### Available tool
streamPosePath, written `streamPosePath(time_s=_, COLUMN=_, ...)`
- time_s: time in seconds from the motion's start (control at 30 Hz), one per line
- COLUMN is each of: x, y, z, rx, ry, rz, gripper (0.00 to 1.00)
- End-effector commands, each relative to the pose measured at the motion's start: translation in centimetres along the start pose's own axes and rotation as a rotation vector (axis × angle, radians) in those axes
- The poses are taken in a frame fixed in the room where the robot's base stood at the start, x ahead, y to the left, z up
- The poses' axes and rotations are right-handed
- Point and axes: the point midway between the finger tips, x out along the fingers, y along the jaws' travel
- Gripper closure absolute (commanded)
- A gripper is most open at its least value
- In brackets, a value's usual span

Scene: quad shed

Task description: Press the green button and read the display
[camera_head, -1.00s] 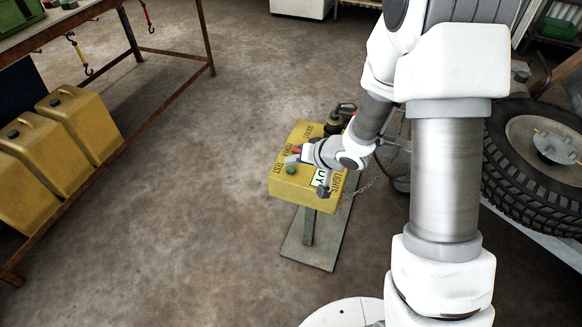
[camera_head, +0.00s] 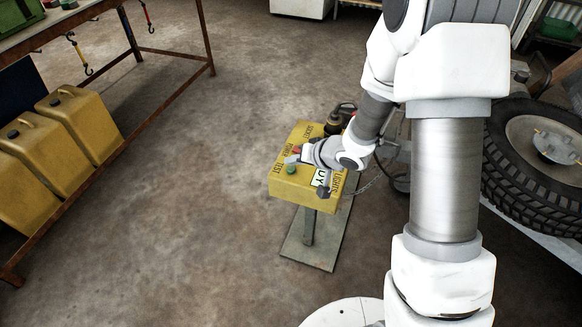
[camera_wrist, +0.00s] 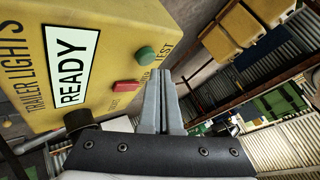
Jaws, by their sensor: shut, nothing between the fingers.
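The yellow test box (camera_head: 281,187) stands on a post with a flat foot plate, in the middle of the head view. The green button (camera_head: 291,169) is on its top face; in the wrist view the green button (camera_wrist: 145,56) stands proud of the yellow face, near the word TEST. The display (camera_wrist: 73,68) is white and reads READY; only part of it (camera_head: 319,178) shows in the head view. My gripper (camera_wrist: 165,75) is shut and empty. Its fingertips appear beside the green button and a red button (camera_wrist: 125,86); I cannot tell whether they touch.
A dark knob (camera_wrist: 80,121) sits below the display. Yellow jerrycans (camera_head: 68,125) stand on a rack at the left. A large tyre (camera_head: 535,165) is at the right, behind my arm. The floor left of the box is clear.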

Motion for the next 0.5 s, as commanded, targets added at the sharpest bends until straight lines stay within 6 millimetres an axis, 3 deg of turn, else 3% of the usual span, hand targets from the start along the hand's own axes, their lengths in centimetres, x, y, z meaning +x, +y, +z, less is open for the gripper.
streamPosePath(time_s=0.5, x=0.55, y=0.39, z=0.38, rx=0.0, ry=0.0, rz=0.0, gripper=1.0)
